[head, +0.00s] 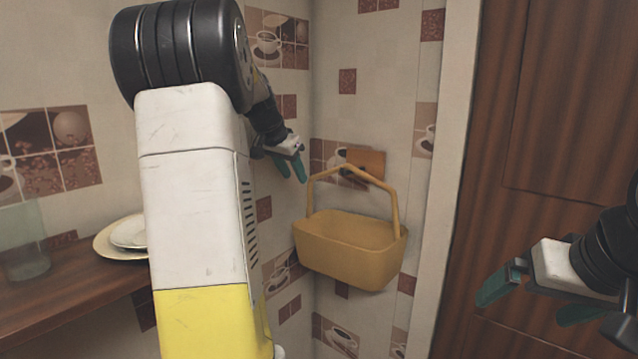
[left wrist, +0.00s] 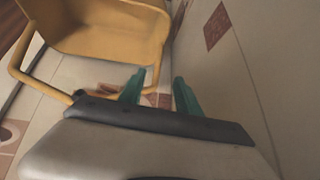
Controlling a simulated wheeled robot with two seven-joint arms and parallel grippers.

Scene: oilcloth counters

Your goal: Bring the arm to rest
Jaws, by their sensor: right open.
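My left gripper (head: 294,182) is at the end of the left arm, just left of the handle of a yellow basket (head: 345,262). The basket hangs by its handle from an orange-brown wall mount (head: 370,160). My right gripper (head: 520,312) is open and empty at the lower right, in front of the brown wooden panel.
A wooden counter (head: 75,302) at the left holds stacked plates (head: 108,245) and a clear glass (head: 22,245). My left arm hides part of the counter and the wall. Tiled walls meet in a corner near the basket. A wooden door-like panel (head: 535,180) stands at the right.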

